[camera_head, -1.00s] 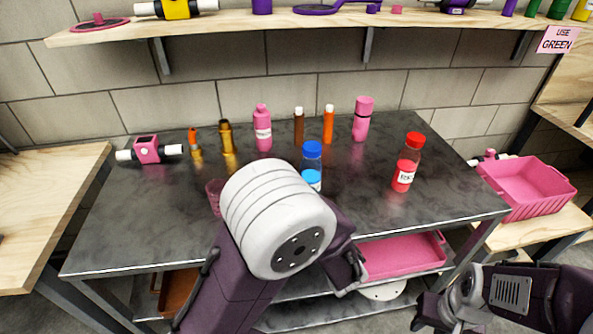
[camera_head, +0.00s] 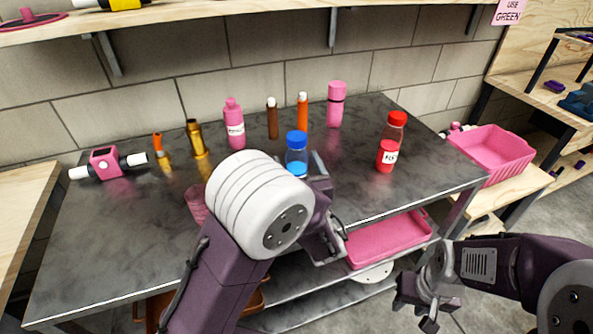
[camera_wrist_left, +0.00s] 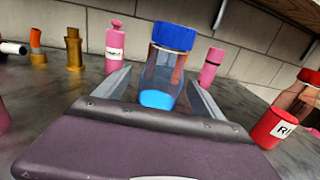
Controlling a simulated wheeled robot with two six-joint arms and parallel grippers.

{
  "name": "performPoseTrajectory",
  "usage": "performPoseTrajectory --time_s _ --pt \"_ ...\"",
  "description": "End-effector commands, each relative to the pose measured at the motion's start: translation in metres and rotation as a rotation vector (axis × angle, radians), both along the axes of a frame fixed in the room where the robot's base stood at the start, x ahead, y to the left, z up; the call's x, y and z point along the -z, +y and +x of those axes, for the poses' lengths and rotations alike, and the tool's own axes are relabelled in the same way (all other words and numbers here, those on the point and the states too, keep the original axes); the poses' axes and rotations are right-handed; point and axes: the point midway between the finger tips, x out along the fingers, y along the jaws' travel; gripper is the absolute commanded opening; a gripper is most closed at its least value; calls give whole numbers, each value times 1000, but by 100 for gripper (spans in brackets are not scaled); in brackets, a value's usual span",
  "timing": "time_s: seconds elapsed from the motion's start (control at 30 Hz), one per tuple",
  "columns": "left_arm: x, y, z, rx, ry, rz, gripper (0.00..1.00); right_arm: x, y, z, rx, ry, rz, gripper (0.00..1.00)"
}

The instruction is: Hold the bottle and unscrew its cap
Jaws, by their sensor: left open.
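A clear bottle with a blue cap and blue contents (camera_head: 297,155) stands upright on the dark table. In the left wrist view the blue-capped bottle (camera_wrist_left: 166,68) stands between the two open fingers of my left gripper (camera_wrist_left: 160,92); I cannot tell whether they touch it. In the head view my left gripper (camera_head: 318,172) is partly hidden by its own wrist. A second bottle with a red cap and red contents (camera_head: 391,142) stands upright to the right, and it also shows in the left wrist view (camera_wrist_left: 283,118). My right gripper (camera_head: 428,303) is low, in front of the table, empty.
Behind stand a pink bottle (camera_head: 234,125), a pink flask (camera_head: 335,104), slim brown and orange vials (camera_head: 272,119) and brass fittings (camera_head: 197,139). A pink cup (camera_head: 196,203) is left of my left wrist. A pink tray (camera_head: 388,242) lies on the lower shelf.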

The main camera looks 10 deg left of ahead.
Motion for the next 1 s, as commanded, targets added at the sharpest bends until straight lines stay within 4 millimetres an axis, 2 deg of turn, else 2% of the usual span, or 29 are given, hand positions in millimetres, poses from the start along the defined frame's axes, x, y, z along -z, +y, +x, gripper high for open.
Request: performPoseTrajectory --time_s 0.1,0.2,0.43,0.47,0.7,0.73,1.0 --pt "5 10 21 -5 0 0 79 4 0 0 0 0 0 36" --pt "4 14 31 -2 0 0 79 4 0 0 0 0 0 36" --pt "4 15 34 0 1 0 79 4 0 0 0 0 0 36" --pt "4 15 34 0 1 0 74 4 0 0 0 0 0 36" --pt "4 15 34 0 1 0 7 4 0 0 0 0 0 36" --pt "4 15 34 0 1 0 0 4 0 0 0 0 0 36" --pt "1 15 34 0 0 -1 0 3 0 0 0 0 0 36"
